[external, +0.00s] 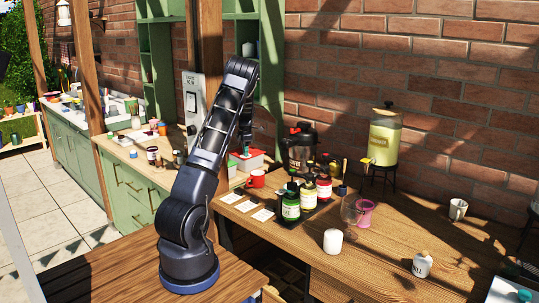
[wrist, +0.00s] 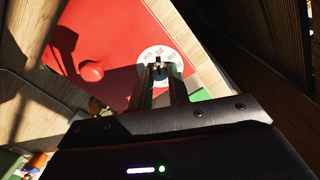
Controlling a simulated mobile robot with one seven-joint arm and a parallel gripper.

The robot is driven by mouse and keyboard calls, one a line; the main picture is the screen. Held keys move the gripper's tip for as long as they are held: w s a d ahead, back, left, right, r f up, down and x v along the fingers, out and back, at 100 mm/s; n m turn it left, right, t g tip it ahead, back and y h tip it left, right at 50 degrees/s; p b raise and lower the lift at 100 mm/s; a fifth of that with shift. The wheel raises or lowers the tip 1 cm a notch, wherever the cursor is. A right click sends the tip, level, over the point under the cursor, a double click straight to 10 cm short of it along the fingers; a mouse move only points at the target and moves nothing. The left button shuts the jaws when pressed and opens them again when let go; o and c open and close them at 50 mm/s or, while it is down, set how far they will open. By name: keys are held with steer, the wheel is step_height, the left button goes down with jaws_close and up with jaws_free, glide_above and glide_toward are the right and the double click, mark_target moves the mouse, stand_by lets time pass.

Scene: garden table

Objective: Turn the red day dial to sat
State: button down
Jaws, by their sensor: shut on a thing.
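The red box (wrist: 105,40) fills much of the wrist view, with a white round day dial (wrist: 172,53) on its face. In the external view the red box (external: 249,160) stands on the wooden counter, below the end of my arm. The dial cannot be made out there. Which day it points to cannot be told.
A round red knob (wrist: 92,71) stands out left of the dial. Several bottles, a dark lidded pot (external: 298,150) and a drink dispenser (external: 383,140) stand to the right. White cards lie near the counter's front edge.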

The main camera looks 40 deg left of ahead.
steer(key=m, duration=0.6)
stand_by(0.3)
steer(key=shift+m, duration=0.3)
steer(key=c, duration=1.3)
jaws_free()
steer(key=shift+r, duration=0.1)
step_height(320, 180, up, 11)
steer(key=shift+s+f, duration=0.1)
steer(key=shift+f, duration=0.1)
